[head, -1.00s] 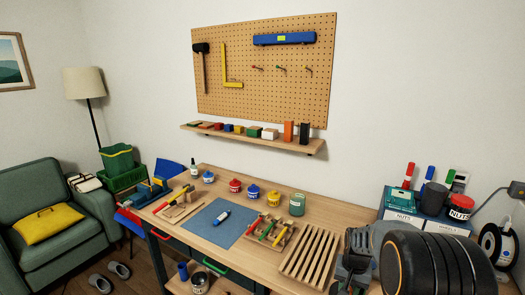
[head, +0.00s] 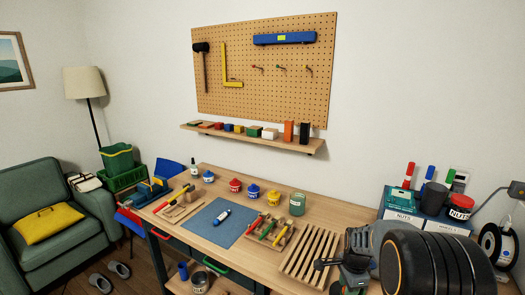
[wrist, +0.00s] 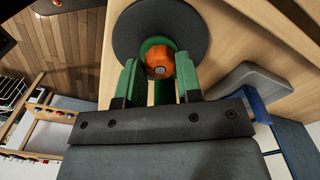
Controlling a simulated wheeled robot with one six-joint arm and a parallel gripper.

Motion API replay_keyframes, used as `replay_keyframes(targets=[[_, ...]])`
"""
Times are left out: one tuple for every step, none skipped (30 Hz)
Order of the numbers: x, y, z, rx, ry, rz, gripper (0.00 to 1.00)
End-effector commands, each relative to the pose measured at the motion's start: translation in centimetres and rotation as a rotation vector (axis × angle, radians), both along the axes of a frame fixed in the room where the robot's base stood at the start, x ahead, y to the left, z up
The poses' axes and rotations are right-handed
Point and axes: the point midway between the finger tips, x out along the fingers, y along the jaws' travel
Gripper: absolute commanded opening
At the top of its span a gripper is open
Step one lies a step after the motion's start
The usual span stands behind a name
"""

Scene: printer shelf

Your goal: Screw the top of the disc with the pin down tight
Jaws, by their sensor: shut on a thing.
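A dark round disc (wrist: 190,25) shows at the top of the wrist view, lying over a pale wooden surface. An orange faceted top (wrist: 160,62) stands at its middle, with a green part behind it. My gripper (wrist: 158,78) has its green and black fingers on either side of the orange top and is shut on it. The pin and the thread under the top are hidden. In the head view my gripper (head: 352,277) is low at the right end of the bench, partly behind my own arm. I cannot make out the orange top there.
The workbench (head: 180,228) holds a blue mat (head: 215,232), a slotted wooden rack (head: 310,255), a tool tray (head: 268,233) and several small jars. Blue boxes (head: 425,218) stand at the right. A grey object (wrist: 250,78) lies right of my gripper.

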Motion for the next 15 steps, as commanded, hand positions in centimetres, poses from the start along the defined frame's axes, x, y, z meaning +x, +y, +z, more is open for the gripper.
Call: replay_keyframes(targets=[[-0.04, -0.04, -0.02, 0.0, 0.001, 0.0, 0.33], [-0.04, -0.04, -0.01, 0.0, 0.001, 0.001, 0.36], [-0.04, -0.03, -0.01, 0.0, 0.001, 0.001, 0.4], [-0.04, -0.03, -0.01, 0.0, 0.001, 0.001, 0.43], [-0.03, -0.02, -0.01, 0.0, 0.001, 0.002, 0.43], [-0.03, -0.01, -0.01, 0.0, 0.001, 0.002, 0.43], [-0.02, 0.0, -0.01, 0.0, 0.001, 0.002, 0.43], [-0.02, 0.0, -0.01, 0.0, 0.001, 0.002, 0.43], [-0.02, 0.01, -0.01, 0.0, 0.001, 0.003, 0.43], [-0.01, 0.01, -0.01, 0.0, 0.001, 0.004, 0.43], [-0.01, 0.02, -0.01, 0.0, 0.001, 0.009, 0.43], [-0.01, 0.02, 0.0, 0.0, 0.001, 0.027, 0.43], [-0.01, 0.02, 0.0, 0.0, 0.001, 0.047, 0.43], [-0.01, 0.03, 0.0, 0.0, 0.001, 0.078, 0.43], [-0.01, 0.03, 0.01, 0.0, 0.0, 0.129, 0.43]])
